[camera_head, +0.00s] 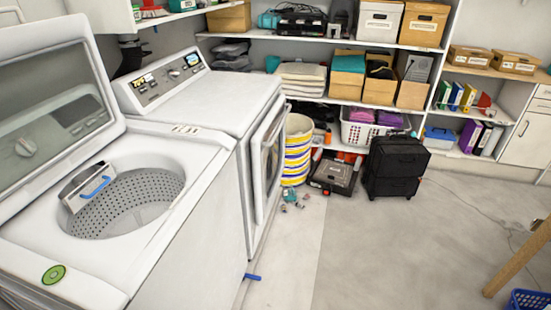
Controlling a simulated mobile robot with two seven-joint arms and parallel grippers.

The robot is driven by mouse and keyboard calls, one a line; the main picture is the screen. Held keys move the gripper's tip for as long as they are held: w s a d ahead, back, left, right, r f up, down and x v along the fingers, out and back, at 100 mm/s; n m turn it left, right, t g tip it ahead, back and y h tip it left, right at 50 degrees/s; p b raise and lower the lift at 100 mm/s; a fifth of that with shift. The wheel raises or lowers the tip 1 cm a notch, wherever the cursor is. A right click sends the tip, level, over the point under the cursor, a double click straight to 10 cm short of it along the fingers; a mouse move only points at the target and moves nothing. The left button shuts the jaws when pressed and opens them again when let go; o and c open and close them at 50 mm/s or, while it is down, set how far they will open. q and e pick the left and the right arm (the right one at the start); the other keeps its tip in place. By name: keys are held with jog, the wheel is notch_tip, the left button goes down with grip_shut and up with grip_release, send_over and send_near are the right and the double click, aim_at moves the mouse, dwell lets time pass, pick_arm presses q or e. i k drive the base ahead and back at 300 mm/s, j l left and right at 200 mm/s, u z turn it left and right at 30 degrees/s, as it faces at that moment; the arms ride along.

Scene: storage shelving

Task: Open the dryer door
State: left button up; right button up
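The dryer (215,100) is a white front-loading machine beside the washer, with a control panel (168,75) at its back. Its door (268,155) is on the front face, which points right, and shows at a steep angle. Neither of my grippers is in view.
The white washer (190,235) stands in front of the dryer with its lid (50,90) up. A striped basket (298,150) and a black suitcase (396,167) stand past the dryer. Shelves (330,43) line the back. The floor (390,250) right of the machines is mostly clear.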

aim_at(267, 145)
jog(key=u, duration=0.4)
jog(key=i+l+u, duration=0.4)
jog(key=l, duration=0.15)
jog(key=l+u, duration=0.2)
jog(key=i+l+u, duration=0.1)
jog(key=l, duration=0.4)
jog(key=i+l+u, duration=0.15)
jog(key=l, duration=0.3)
jog(key=i+l, duration=0.15)
jog(key=l, duration=0.45)
jog(key=i+l, duration=0.1)
jog(key=l, duration=0.55)
jog(key=i+l+u, duration=0.1)
jog(key=l, duration=0.5)
jog(key=i+l, duration=0.15)
jog(key=l, duration=0.5)
jog(key=i+l, duration=0.15)
jog(key=l, duration=0.5)
jog(key=i+l+u, duration=0.1)
jog(key=l, duration=0.5)
